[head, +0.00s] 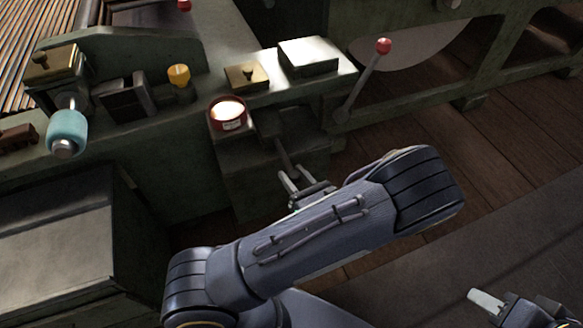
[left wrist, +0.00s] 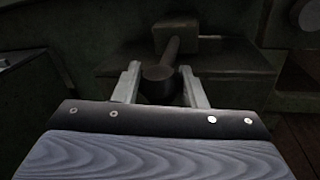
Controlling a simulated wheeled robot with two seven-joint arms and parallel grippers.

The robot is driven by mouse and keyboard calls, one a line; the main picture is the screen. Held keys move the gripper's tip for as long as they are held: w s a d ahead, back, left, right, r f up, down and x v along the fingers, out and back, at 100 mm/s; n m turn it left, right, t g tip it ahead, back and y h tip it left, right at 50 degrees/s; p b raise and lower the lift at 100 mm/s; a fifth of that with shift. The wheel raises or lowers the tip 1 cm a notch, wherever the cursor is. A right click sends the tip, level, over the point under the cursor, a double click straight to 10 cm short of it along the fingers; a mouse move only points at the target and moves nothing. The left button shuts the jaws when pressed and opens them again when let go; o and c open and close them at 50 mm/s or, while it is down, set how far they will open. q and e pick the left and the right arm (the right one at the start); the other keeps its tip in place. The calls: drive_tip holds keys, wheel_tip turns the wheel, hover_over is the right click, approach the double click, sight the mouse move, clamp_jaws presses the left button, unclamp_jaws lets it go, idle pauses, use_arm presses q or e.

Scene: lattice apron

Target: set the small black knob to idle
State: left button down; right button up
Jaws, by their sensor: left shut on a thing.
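The small black knob (left wrist: 158,88) shows in the left wrist view as a dark, rounded end on a short shaft. The shaft runs up to a block on the green machine. My left gripper (left wrist: 160,70) has its two pale fingers on either side of the knob and is shut on it. In the head view my left gripper (head: 293,176) is at the end of this lever (head: 283,153), below the red-rimmed dial; the knob itself is mostly hidden there by the fingers. My right gripper (head: 518,303) is at the lower right, open and empty. No idle mark is readable.
A lit red-rimmed dial (head: 228,113) is just above and left of the lever. A red-tipped lever (head: 366,75) stands to the right. Wooden floor lies open at right.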

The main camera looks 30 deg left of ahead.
use_arm(q)
drive_tip(key=shift+s+d+f, duration=0.1)
drive_tip(key=shift+d, duration=0.05)
drive_tip(key=c, duration=0.9)
unclamp_jaws()
drive_tip(key=p+v, duration=0.1)
drive_tip(key=v, duration=0.7)
